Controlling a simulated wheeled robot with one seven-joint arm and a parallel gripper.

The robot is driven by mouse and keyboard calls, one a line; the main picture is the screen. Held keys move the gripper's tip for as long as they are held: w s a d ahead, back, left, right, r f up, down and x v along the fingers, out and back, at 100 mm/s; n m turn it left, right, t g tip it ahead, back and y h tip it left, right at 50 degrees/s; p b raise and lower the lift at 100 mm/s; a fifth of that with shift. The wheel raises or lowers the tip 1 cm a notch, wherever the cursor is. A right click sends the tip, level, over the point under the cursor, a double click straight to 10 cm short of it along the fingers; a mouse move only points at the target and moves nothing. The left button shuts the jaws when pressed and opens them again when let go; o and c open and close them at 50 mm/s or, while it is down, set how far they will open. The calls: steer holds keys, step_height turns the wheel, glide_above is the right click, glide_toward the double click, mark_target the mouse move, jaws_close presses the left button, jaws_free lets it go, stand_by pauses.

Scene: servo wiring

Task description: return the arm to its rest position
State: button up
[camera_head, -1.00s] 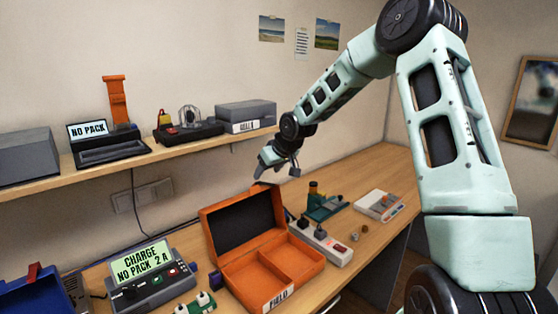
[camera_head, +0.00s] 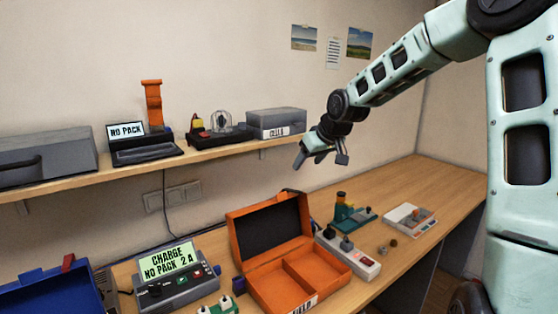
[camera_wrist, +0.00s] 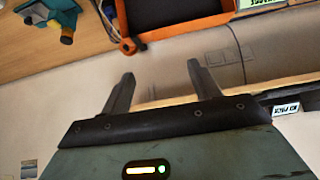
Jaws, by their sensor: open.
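My arm reaches in from the right in the head view, and my gripper (camera_head: 322,160) hangs in the air above the back of the desk, beside the right end of the shelf. In the wrist view my gripper (camera_wrist: 165,88) shows two fingers spread apart with nothing between them. The open orange case (camera_head: 285,262) stands on the desk below and to the left of the gripper. It also shows at the top of the wrist view (camera_wrist: 180,32).
The shelf (camera_head: 110,172) carries a laptop (camera_head: 140,145) and a grey box (camera_head: 276,122). On the desk are a charger (camera_head: 175,278), a power strip (camera_head: 350,258), a green device (camera_head: 350,215) and a white device (camera_head: 410,217). The desk's back right is clear.

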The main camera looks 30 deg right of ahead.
steer(key=s+a+f+n+g+b, duration=0.1)
steer(key=s+a+f+b, duration=0.2)
steer(key=a, duration=0.5)
steer(key=s+a+f+n+g+y, duration=0.1)
steer(key=s+a+f, duration=0.2)
steer(key=s+a, duration=0.3)
steer(key=s+a+f+n+g+b, duration=0.1)
steer(key=s+a+f+g+b, duration=0.15)
steer(key=a, duration=0.65)
steer(key=s+a+f+n+g+b, duration=0.1)
steer(key=s+a+f, duration=0.3)
steer(key=s, duration=0.8)
steer(key=s+a+f+n+g+h+b, duration=0.1)
steer(key=s+a+f+n+b, duration=0.2)
steer(key=s, duration=1)
steer(key=shift+a+f+g, duration=0.35)
steer(key=shift+a+f, duration=0.3)
steer(key=shift+a, duration=0.55)
steer(key=shift+a, duration=0.1)
